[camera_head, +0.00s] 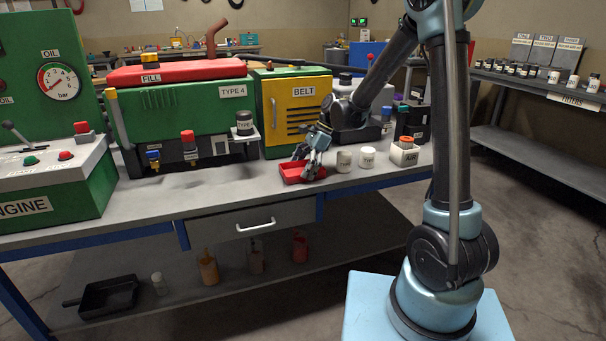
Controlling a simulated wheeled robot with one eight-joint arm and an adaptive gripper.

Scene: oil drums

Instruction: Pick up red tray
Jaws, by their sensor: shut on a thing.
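The red tray (291,179) is a small shallow tray on the grey workbench, in front of the yellow BELT panel. My gripper (309,170) reaches down to the tray's right side and is shut on its edge. The fingers cover part of the tray's right end. The tray looks level and at or very near the bench top; I cannot tell whether it is clear of the surface.
The green engine with a red FILL top (180,72) and the yellow BELT panel (292,105) stand behind. The bench (200,196) is clear to the left.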

